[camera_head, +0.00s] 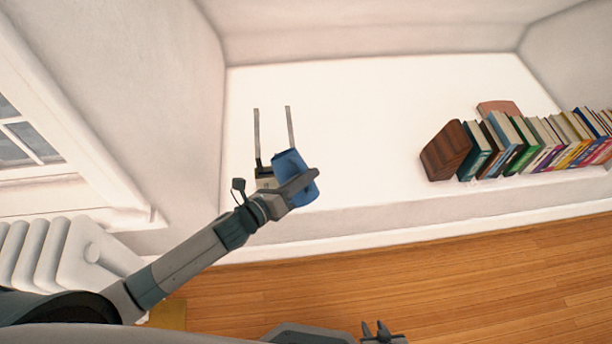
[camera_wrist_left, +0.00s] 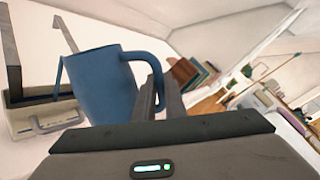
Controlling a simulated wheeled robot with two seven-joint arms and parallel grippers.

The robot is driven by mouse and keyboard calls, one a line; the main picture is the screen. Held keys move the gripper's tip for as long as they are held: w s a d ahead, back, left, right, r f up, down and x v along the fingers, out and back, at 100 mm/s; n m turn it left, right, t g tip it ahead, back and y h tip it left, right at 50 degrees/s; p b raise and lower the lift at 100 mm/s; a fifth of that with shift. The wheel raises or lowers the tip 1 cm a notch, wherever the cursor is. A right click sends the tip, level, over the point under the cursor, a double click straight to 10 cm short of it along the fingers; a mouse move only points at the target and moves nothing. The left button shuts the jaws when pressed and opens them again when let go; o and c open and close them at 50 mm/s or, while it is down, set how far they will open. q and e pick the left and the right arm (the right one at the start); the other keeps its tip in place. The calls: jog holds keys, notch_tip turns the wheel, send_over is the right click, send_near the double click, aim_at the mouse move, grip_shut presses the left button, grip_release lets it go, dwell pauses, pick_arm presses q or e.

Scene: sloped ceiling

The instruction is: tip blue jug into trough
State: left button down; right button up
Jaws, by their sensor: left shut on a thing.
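The blue jug (camera_head: 296,172) is at the left part of the white ledge in the head view. My left gripper (camera_head: 296,186) is shut on it. In the left wrist view the jug (camera_wrist_left: 103,88) fills the left middle, and the fingers of my left gripper (camera_wrist_left: 160,97) are at its handle. Its inside is hidden, and I cannot tell its exact tilt. A pale box-like trough (camera_head: 265,178) with two long grey bars is right beside the jug, partly covered by it. The trough (camera_wrist_left: 40,118) also shows left of the jug. My right gripper (camera_head: 376,330) is open and empty at the bottom edge.
A row of books (camera_head: 530,145) with a brown wooden bookend (camera_head: 446,151) stands on the ledge (camera_head: 370,120) at the right. The ledge between trough and books is clear. A white radiator (camera_head: 65,250) is at the lower left, below a window.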

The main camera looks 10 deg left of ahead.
pick_arm(q)
jog(key=shift+w+a+r, duration=0.1)
jog(key=shift+r, duration=0.2)
pick_arm(e)
jog(key=shift+w+a+r, duration=0.2)
jog(key=shift+w+r, duration=0.15)
pick_arm(q)
jog(key=shift+w+a+r+n+p, duration=0.2)
jog(key=shift+n+p, duration=0.15)
jog(key=shift+n, duration=0.15)
pick_arm(e)
jog(key=shift+a, duration=0.15)
jog(key=shift+w+a+r+t, duration=0.1)
jog(key=shift+r+t, duration=0.1)
jog(key=shift+t, duration=0.1)
pick_arm(q)
jog(key=shift+w+a+r, duration=0.1)
jog(key=shift+r, duration=0.05)
pick_arm(e)
jog(key=shift+w+r, duration=0.15)
jog(key=shift+w, duration=0.1)
jog(key=shift+a, duration=0.1)
pick_arm(q)
jog(key=shift+w+a+r+n+g, duration=0.25)
jog(key=shift+r+n+g, duration=0.05)
jog(key=shift+n, duration=0.3)
pick_arm(e)
jog(key=shift+s+a, duration=0.1)
jog(key=shift+s, duration=0.4)
